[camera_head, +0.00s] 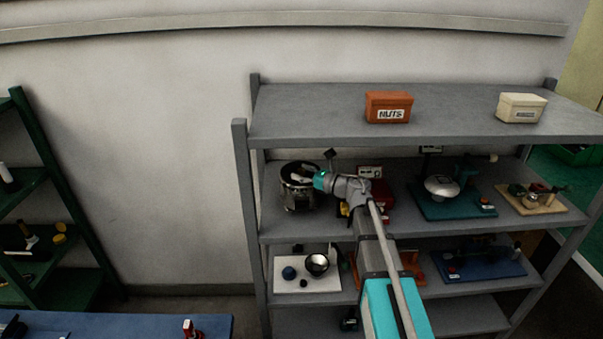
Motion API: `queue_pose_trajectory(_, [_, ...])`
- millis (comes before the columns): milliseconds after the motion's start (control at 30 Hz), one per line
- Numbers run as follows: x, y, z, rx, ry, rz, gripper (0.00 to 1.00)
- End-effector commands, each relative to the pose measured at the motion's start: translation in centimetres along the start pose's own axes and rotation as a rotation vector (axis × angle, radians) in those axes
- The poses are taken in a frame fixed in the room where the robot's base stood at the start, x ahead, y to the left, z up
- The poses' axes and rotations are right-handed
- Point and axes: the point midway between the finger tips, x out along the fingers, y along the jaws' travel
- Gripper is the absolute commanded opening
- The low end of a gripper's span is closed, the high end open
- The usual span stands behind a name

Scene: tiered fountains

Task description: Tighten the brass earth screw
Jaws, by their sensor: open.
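I cannot make out the brass earth screw at this size. My arm reaches up to the middle shelf of the grey rack, and a teal band shows at its wrist. My gripper (300,178) is at the upper part of a silver cylindrical unit (299,198) with a dark top, at the left end of that shelf. The jaws look open, and I see nothing held between them. I cannot tell whether they touch the unit. My wrist and forearm hide part of the shelf, including part of a dark red item (382,202) behind them.
An orange NUTS box (389,106) and a cream box (521,107) stand on top. Below are a white board (303,280) and a blue-based unit (478,265). Rack posts flank the shelves.

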Motion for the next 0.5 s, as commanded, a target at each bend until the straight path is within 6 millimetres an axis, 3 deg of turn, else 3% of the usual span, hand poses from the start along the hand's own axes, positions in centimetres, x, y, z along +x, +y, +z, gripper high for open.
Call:
queue_pose_trajectory(100, [-0.01, 0.01, 0.00, 0.000, 0.000, 0.000, 0.71])
queue_pose_trajectory(500, [-0.02, 0.00, 0.00, 0.000, 0.000, 0.000, 0.00])
